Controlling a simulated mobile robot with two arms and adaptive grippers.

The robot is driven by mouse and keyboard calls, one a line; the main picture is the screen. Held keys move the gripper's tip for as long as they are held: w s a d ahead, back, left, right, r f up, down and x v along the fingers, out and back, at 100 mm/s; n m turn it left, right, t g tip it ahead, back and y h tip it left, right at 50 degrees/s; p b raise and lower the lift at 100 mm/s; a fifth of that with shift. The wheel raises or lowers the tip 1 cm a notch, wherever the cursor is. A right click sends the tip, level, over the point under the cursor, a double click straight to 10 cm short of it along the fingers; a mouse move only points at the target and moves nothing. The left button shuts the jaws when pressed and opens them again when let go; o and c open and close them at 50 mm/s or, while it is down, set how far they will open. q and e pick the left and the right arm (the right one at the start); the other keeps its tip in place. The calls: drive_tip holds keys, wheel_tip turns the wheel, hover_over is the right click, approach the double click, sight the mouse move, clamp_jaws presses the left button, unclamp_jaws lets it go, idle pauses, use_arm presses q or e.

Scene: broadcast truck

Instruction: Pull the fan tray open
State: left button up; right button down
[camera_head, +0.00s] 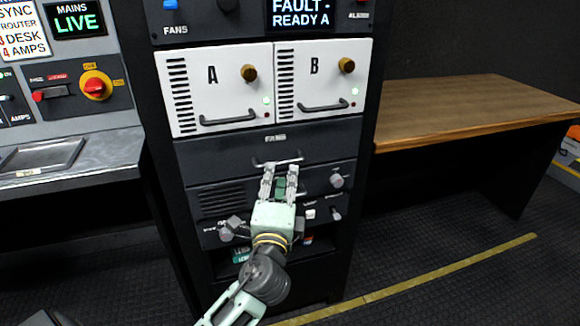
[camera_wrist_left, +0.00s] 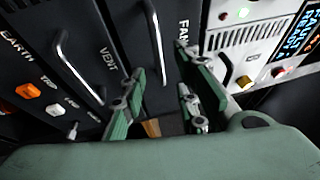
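The fan tray (camera_head: 225,150) is a dark panel marked FANS, below the white A and B units in the rack. It looks flush with the rack front. Its grey bar handle (camera_head: 262,163) lies across the panel, partly behind my fingertips. In the left wrist view the handle (camera_wrist_left: 154,35) shows between the lines of my two fingers, beside the FANS label. My left gripper (camera_head: 281,172) is open, with its fingertips close to the handle; contact cannot be told. It also shows in the left wrist view (camera_wrist_left: 160,78). My right gripper is not in view.
White units A (camera_head: 215,95) and B (camera_head: 318,90), with handles and brass knobs, sit above. A VENT panel (camera_head: 215,193) and a panel with knobs and switches lie below. A wooden table (camera_head: 460,105) stands right, a metal desk (camera_head: 100,155) left.

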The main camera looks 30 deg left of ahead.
sight(283, 164)
use_arm(q)
drive_tip(key=x, duration=0.6)
drive_tip(key=shift+w, duration=0.1)
drive_tip(key=shift+c, duration=0.2)
clamp_jaws()
drive_tip(key=shift+f, duration=0.1)
